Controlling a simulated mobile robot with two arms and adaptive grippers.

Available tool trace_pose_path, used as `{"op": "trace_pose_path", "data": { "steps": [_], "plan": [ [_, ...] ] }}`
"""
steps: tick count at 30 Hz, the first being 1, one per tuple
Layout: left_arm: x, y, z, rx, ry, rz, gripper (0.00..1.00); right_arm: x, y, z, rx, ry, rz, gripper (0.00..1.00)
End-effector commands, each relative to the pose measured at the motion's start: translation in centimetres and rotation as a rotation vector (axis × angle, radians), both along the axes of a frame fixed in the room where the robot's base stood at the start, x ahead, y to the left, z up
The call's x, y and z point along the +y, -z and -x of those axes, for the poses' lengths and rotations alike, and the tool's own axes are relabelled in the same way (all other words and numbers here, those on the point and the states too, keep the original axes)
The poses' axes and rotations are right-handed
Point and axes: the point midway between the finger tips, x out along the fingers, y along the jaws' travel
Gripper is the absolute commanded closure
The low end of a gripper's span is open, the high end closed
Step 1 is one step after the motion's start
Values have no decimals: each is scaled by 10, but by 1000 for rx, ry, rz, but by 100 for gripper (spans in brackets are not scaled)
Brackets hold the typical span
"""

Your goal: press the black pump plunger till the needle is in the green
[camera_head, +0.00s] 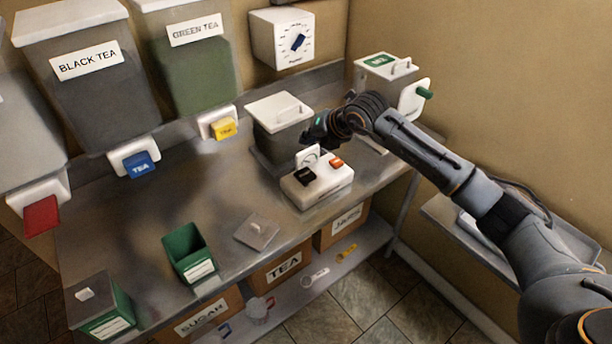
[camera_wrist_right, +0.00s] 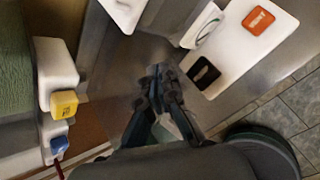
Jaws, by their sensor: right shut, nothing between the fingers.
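The white pump unit (camera_head: 318,190) sits on the steel counter, with a black plunger (camera_head: 305,177) at its left and an orange button (camera_head: 336,162) at its right. A round gauge (camera_head: 309,157) stands at its back; its needle is too small to read. In the wrist view the black plunger (camera_wrist_right: 204,73), orange button (camera_wrist_right: 258,19) and edge-on gauge (camera_wrist_right: 208,30) lie right of the fingertips. My right gripper (camera_head: 316,134) is shut and empty behind and above the unit, apart from the plunger. The wrist view shows its fingers (camera_wrist_right: 160,80) together. My left gripper is out of view.
A grey lidded bucket (camera_head: 280,128) stands behind the pump unit, close to my right gripper. A white-lidded box (camera_head: 384,72) is at the back right. Dispensers with blue (camera_head: 141,164) and yellow (camera_head: 223,128) taps line the left.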

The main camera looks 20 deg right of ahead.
Motion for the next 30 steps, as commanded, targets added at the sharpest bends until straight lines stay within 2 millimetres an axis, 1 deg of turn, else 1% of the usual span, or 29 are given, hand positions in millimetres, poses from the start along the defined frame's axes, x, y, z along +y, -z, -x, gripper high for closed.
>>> {"op": "trace_pose_path", "data": {
  "steps": [5, 11, 17, 23, 24, 27, 30],
  "plan": [
    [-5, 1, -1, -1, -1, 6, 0, 0, 1, 0, 1, 0, -2, 100],
    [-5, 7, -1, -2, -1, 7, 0, 1, 13, 1, 2, -1, -2, 100],
    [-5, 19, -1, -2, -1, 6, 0, 1, 38, 1, 2, -1, -2, 100],
    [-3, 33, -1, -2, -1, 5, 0, 0, 67, 1, 2, -1, -2, 100],
    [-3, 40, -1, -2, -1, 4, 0, 1, 75, 1, 0, -1, -2, 100],
    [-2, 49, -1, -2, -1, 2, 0, 1, 84, 1, 0, -1, -3, 100],
    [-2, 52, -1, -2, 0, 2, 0, 1, 88, 0, -1, -1, -3, 100]
  ]
}}
